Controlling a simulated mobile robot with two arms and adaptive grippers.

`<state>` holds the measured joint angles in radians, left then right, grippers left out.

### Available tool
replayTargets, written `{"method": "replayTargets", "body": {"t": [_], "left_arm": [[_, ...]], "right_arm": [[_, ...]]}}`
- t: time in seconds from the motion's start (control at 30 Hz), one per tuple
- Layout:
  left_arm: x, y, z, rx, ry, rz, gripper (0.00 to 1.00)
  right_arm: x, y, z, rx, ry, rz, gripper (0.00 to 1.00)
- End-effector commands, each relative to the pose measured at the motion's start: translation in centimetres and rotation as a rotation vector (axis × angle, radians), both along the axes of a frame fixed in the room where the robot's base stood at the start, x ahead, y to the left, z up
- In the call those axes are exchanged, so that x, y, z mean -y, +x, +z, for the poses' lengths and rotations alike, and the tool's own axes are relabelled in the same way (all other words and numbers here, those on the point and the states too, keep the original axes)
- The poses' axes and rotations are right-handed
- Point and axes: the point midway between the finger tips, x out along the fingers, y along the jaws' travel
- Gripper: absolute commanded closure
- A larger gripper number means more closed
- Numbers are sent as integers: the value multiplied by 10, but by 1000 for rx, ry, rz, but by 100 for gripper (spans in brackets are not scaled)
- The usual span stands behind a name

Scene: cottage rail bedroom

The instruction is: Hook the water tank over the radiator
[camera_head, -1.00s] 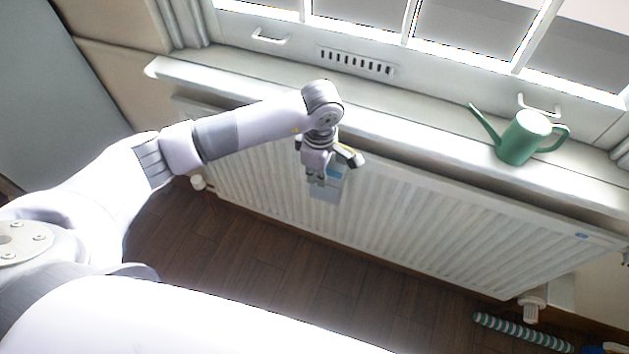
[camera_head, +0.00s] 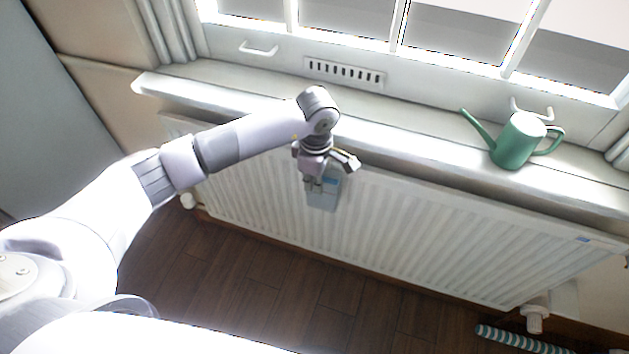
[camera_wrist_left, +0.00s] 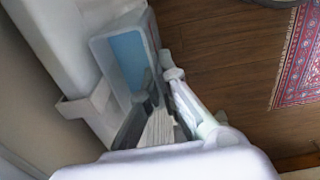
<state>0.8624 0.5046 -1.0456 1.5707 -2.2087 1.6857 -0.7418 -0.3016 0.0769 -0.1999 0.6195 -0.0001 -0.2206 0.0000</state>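The water tank (camera_head: 323,198) is a small grey-blue box with a blue inside. It is in front of the radiator (camera_head: 420,235), near its upper edge, left of the middle. My left gripper (camera_head: 318,181) holds the tank's near end from above. In the left wrist view the open top of the tank (camera_wrist_left: 128,50) faces the camera, and the fingers (camera_wrist_left: 158,92) close on its end wall. A pale bracket (camera_wrist_left: 85,105) shows beside the tank at the radiator side. I cannot tell whether it rests over the radiator's top edge. My right gripper is not in view.
A white windowsill (camera_head: 400,142) overhangs the radiator closely behind my gripper. A green watering can (camera_head: 518,142) stands on it at the right. A striped roll (camera_head: 522,338) lies on the wooden floor. A patterned rug (camera_wrist_left: 300,60) shows in the left wrist view.

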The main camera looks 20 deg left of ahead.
Motion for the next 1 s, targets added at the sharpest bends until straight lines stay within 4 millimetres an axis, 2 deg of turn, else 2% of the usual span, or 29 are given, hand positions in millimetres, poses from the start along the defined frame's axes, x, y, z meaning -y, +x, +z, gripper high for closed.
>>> {"method": "replayTargets", "body": {"t": [0.17,0.57,0.87,1.0], "left_arm": [[0,0,1,1,0,0,100],[0,0,0,1,0,0,72],[0,0,1,0,0,0,72],[0,1,12,4,0,0,72]], "right_arm": [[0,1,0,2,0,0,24],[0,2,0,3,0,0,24],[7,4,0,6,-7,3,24],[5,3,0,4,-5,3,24]]}}
